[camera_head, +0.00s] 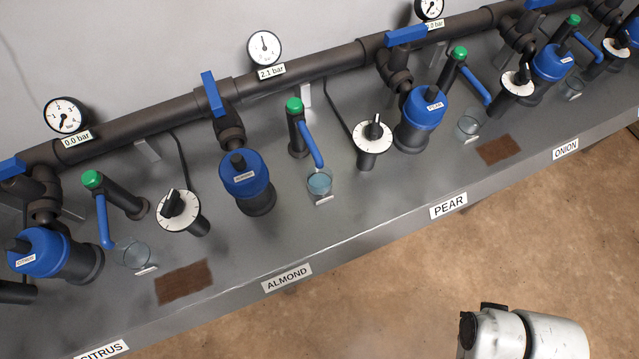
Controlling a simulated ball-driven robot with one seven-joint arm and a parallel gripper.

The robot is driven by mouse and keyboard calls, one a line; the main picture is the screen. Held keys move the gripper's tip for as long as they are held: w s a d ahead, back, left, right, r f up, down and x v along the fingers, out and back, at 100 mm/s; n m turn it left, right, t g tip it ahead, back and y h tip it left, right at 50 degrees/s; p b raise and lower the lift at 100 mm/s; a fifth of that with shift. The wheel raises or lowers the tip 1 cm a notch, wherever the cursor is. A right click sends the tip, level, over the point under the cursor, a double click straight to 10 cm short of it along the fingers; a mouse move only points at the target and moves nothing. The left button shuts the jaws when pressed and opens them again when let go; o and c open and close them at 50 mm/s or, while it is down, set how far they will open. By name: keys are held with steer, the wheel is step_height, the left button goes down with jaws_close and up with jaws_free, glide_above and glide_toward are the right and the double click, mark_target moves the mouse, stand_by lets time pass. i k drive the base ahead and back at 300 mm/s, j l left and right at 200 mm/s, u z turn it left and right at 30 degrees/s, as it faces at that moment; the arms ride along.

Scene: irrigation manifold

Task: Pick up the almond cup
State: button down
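The almond cup (320,182) is a small clear cup with a bluish tint, perhaps from water in it. It stands upright on the grey bench below the blue spout (311,145) of a green-capped tap (296,125), just right of the blue-topped almond filter (243,176). A small tag, too small to read, is in front of it. The ALMOND sign (287,278) is on the bench's front edge, lower left of the cup. Part of my white arm shows at the bottom right, over the floor, well apart from the cup. My gripper is not in view.
Clear cups stand at the citrus (135,255) and pear (468,125) stations. Dial knobs (179,211) (373,140) rise from the bench (345,225). A dark pipe (320,60) with blue valve levers and gauges runs behind. The bench front before the almond cup is clear.

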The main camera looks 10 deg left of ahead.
mark_target(318, 182)
steer(key=u, duration=0.85)
steer(key=l+u, duration=0.45)
steer(key=k+l+u, duration=0.15)
steer(key=u, duration=0.3)
steer(key=k+l+u, duration=0.15)
steer(key=l+u, duration=0.15)
steer(key=u, duration=0.15)
steer(key=k+l, duration=0.25)
steer(key=i+l, duration=0.1)
steer(key=i, duration=0.35)
